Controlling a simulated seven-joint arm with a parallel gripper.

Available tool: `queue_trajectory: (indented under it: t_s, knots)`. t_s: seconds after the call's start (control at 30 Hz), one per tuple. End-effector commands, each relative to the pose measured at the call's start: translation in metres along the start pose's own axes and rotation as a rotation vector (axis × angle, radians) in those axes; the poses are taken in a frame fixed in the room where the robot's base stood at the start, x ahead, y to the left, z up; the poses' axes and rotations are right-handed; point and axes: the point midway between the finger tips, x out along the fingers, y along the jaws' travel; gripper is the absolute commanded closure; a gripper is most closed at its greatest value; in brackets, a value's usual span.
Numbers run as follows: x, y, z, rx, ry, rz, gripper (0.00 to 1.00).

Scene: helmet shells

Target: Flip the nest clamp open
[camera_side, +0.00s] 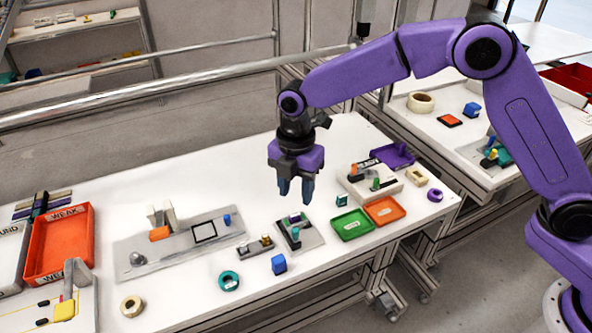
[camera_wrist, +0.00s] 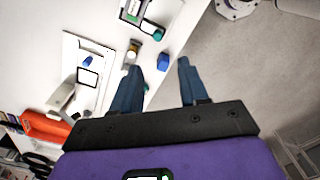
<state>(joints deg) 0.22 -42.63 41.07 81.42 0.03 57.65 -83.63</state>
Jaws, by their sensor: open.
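My gripper (camera_side: 295,194) is open and empty, pointing down above the middle of the white table; in the wrist view its two blue fingers (camera_wrist: 174,64) stand apart with nothing between them. I cannot tell for certain which fixture has the nest clamp. A small grey fixture with green, white and purple parts (camera_side: 298,234) lies below my gripper, apart from it; part of it also shows at the top of the wrist view (camera_wrist: 130,14). A long grey plate (camera_side: 185,250) at left carries a white bracket, an orange block (camera_side: 159,233) and a blue peg (camera_side: 227,219).
A narrow grey block with pegs (camera_side: 254,250), a blue cube (camera_side: 279,264) and a teal ring (camera_side: 228,281) lie near the front edge. Green (camera_side: 352,224) and orange (camera_side: 385,210) trays and a beige fixture (camera_side: 357,184) stand right. A red-orange tray (camera_side: 62,243) stands left.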

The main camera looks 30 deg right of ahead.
Motion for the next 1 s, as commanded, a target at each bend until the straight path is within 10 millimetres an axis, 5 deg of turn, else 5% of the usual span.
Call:
queue_trajectory:
  t_s: [0.3,1.0]
  knots:
    - [-0.041,0.0,-0.001,-0.001,0.0,-0.001,0.56]
    - [-0.048,-0.006,-0.001,0.017,0.0,0.0,0.56]
